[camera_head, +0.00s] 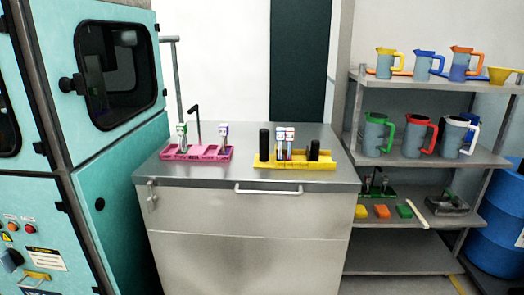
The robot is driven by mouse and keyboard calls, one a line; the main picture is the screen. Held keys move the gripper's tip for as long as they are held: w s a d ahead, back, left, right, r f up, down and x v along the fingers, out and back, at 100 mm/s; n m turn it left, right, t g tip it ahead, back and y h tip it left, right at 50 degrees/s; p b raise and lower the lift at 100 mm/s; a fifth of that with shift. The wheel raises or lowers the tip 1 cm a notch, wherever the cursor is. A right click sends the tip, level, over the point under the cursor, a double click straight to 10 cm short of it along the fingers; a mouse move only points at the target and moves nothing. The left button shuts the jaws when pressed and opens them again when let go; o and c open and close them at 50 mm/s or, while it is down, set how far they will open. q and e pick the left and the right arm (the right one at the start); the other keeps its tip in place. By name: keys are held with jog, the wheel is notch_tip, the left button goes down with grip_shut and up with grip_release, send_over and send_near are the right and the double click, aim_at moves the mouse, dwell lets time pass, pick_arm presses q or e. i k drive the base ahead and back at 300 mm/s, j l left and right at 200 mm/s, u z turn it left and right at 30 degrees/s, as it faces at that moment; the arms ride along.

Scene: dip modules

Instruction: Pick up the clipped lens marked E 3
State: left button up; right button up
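On the steel cabinet top, a pink tray (196,153) holds a slim upright piece with a green part (182,137) and another with a purple part (223,136). A yellow tray (290,164) to the right holds upright pieces with white and purple tops (286,142), standing close together between black cylinders. Any of these pieces could be clipped lenses, but they are too small for me to read a marking, so I cannot tell which is E 3. Neither of my grippers is in view.
The steel cabinet (245,240) has free top around both trays. A black tap-like post (196,122) rises behind the pink tray. A teal machine (100,150) stands at left. A shelf rack (400,160) with jugs and coloured blocks stands at right, beside blue barrels (500,225).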

aim_at(289, 132)
jog(key=u, duration=1.3)
jog(key=l+u, duration=0.3)
jog(key=l, duration=0.35)
jog(key=k+l, duration=0.1)
jog(key=l, duration=1.5)
jog(key=k+l, duration=0.15)
jog(key=l, duration=0.65)
jog(key=k+l, duration=0.1)
jog(key=l, duration=0.7)
